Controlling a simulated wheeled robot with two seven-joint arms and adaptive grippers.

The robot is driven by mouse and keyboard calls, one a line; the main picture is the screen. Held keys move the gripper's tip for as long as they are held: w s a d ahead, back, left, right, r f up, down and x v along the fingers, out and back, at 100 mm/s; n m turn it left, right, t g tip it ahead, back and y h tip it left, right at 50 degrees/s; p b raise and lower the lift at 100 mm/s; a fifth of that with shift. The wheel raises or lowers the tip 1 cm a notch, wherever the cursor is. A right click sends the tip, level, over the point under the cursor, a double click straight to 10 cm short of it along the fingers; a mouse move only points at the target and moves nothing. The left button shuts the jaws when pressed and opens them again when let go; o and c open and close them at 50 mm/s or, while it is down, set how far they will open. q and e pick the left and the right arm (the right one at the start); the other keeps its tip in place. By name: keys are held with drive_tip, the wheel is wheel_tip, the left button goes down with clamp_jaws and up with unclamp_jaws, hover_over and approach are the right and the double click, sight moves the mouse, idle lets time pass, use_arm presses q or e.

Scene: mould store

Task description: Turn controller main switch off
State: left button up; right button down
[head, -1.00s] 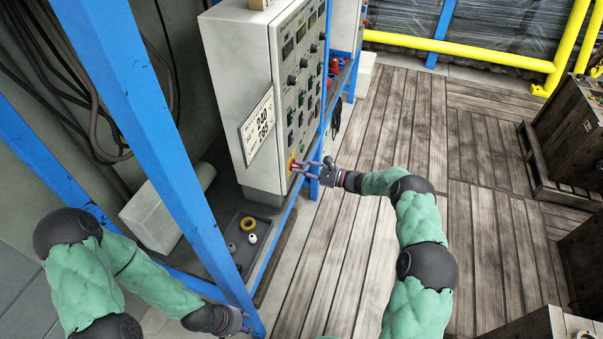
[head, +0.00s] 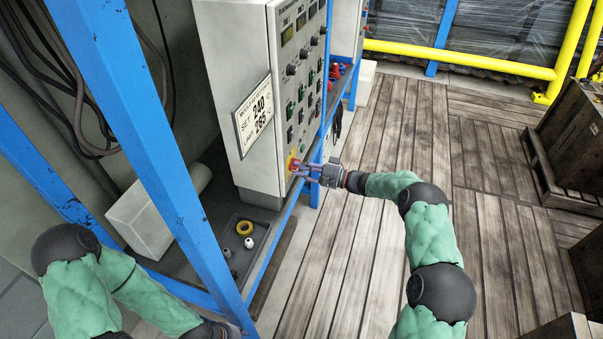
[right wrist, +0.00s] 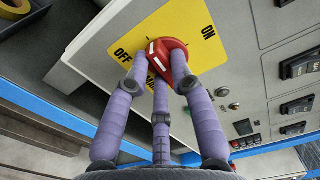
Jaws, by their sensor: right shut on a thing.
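The controller cabinet (head: 232,100) is a pale grey box with rows of switches on its front. Its main switch is a red knob (right wrist: 168,54) on a yellow plate (right wrist: 185,22) marked ON at right and OFF at left. White marks on the knob lie on its left side, beside the OFF word. My right gripper (head: 298,168) is shut on the red knob, its purple fingers around it in the right wrist view (right wrist: 163,82). The fingers hide part of the knob and a lower label. My left arm is at bottom left in the head view; its gripper fingers do not show.
A blue frame post (head: 140,135) stands in front of the cabinet, left of the right arm. Wooden crates (head: 573,130) stand at right. The plank floor (head: 400,130) between is clear.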

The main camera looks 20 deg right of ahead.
drive_tip(key=shift+f+n, duration=0.1)
drive_tip(key=shift+n, duration=0.3)
drive_tip(key=c, duration=1.1)
unclamp_jaws()
drive_tip(key=shift+o, duration=0.2)
drive_tip(key=shift+s+d, duration=0.1)
drive_tip(key=v, duration=1.1)
drive_tip(key=shift+s+d, duration=0.25)
drive_tip(key=shift+d, duration=0.05)
